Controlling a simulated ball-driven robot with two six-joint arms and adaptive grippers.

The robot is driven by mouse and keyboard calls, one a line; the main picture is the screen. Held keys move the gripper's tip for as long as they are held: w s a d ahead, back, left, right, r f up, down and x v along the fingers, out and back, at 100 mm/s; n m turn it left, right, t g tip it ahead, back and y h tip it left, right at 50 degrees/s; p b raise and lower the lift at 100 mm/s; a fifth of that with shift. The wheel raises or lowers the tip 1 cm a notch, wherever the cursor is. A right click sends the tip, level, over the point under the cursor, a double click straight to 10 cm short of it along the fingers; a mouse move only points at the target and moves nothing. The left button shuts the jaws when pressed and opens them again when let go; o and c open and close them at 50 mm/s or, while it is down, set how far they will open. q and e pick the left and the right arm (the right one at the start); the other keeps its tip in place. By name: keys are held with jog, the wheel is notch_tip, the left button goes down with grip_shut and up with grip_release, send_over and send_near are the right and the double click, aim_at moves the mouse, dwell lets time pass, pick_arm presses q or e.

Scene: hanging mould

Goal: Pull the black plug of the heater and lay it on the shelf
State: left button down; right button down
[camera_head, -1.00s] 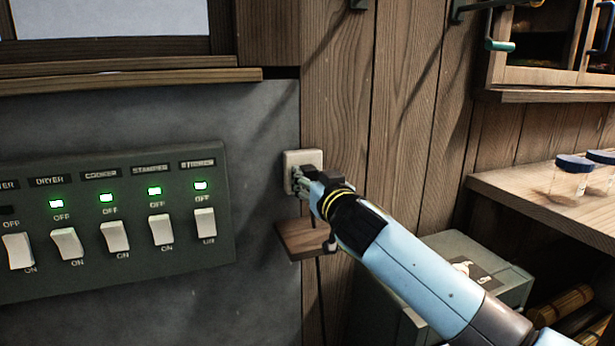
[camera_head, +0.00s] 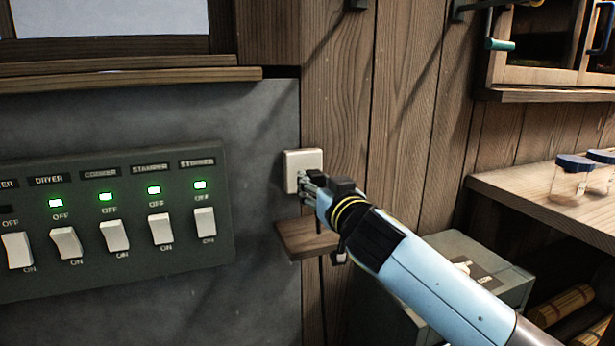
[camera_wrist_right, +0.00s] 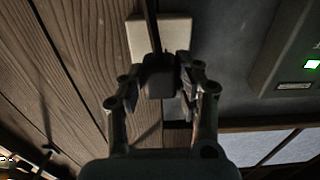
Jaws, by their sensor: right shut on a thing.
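My right gripper (camera_head: 311,184) is at the cream wall socket (camera_head: 303,160), just in front of its lower right part. In the right wrist view its two fingers (camera_wrist_right: 160,85) are shut on the sides of the black plug (camera_wrist_right: 158,78). The socket plate (camera_wrist_right: 172,36) shows behind the plug there, with a dark cord crossing it. The plug looks drawn off the plate, but the width of the gap is hard to tell. The small wooden shelf (camera_head: 298,236) sits on the wall just below, with nothing seen on its visible part. My left gripper is out of view.
A grey switch panel (camera_head: 110,220) with green lights is on the wall to the left. A grey box (camera_head: 470,265) stands low at the right, below a wooden counter (camera_head: 540,200) with blue-lidded jars (camera_head: 570,180). The wall right of the socket is bare planks.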

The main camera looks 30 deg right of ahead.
aim_at(315, 237)
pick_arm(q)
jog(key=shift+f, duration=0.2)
pick_arm(e)
jog(key=shift+v, duration=1.3)
jog(key=shift+d, duration=0.1)
